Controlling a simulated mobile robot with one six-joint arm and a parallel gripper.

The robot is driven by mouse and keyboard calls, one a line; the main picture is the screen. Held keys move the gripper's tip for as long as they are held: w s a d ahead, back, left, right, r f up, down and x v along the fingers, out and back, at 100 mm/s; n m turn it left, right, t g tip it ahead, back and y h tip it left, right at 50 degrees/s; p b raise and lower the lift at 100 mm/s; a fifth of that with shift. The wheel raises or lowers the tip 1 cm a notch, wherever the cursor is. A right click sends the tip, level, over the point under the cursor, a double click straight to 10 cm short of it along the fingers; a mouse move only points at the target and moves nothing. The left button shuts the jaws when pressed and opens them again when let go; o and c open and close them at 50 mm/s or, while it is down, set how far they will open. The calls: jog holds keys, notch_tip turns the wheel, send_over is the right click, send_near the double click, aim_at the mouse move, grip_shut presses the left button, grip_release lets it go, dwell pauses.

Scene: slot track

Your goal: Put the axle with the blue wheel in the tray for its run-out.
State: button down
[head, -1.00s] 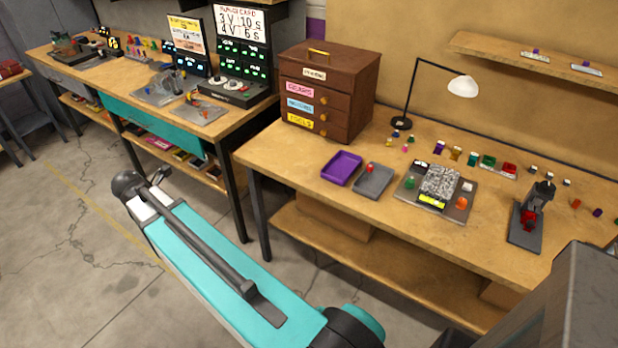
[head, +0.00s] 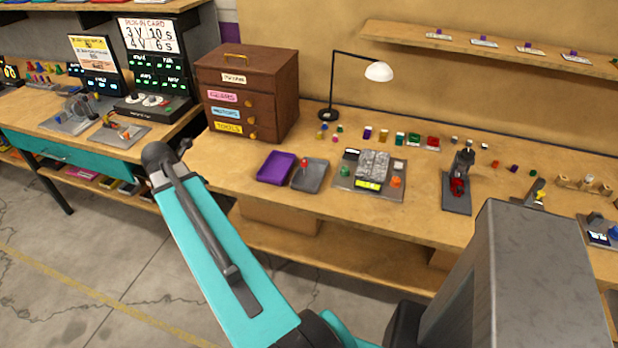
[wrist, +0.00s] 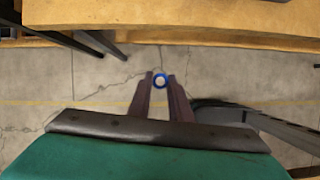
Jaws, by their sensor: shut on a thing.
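My gripper (wrist: 160,84) is shut on the axle with the blue wheel (wrist: 160,74). The wheel shows end-on as a blue ring with a pale centre between the fingertips, above the floor near the bench edge. The rest of the axle is hidden. In the head view my arm hides the gripper. A purple tray (head: 275,168) and a grey tray (head: 309,178) stand side by side on the right bench. A small red piece (head: 304,163) is at the grey tray; the purple one looks empty.
A brown drawer cabinet (head: 247,92) and a lamp (head: 378,72) stand behind the trays. A device on a grey plate (head: 372,170) is to their right, then a dark press-like stand (head: 457,185).

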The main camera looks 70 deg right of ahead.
jog(key=s+d+r+m+g, duration=0.1)
jog(key=s+d+r+m, duration=0.2)
jog(key=s+d, duration=1.4)
jog(key=s+d+r+m, duration=0.1)
jog(key=s+d+m, duration=0.1)
jog(key=s, duration=0.9)
jog(key=s+d+m+g+y, duration=0.1)
jog(key=s+d+m, duration=0.1)
jog(key=s, duration=1)
jog(key=shift+s+d+r+m+g, duration=0.2)
jog(key=shift+d+r+m+g, duration=0.15)
jog(key=shift+d, duration=0.2)
jog(key=w+d+p, duration=0.2)
jog(key=w+d, duration=0.1)
jog(key=w, duration=0.4)
jog(key=w+d+f+p, duration=0.1)
jog(key=w+d+p, duration=0.1)
jog(key=w, duration=0.5)
jog(key=shift+w+d+f+p, duration=0.25)
jog(key=shift+w+d+p, duration=0.15)
jog(key=shift+d, duration=0.25)
jog(key=shift+f, duration=0.1)
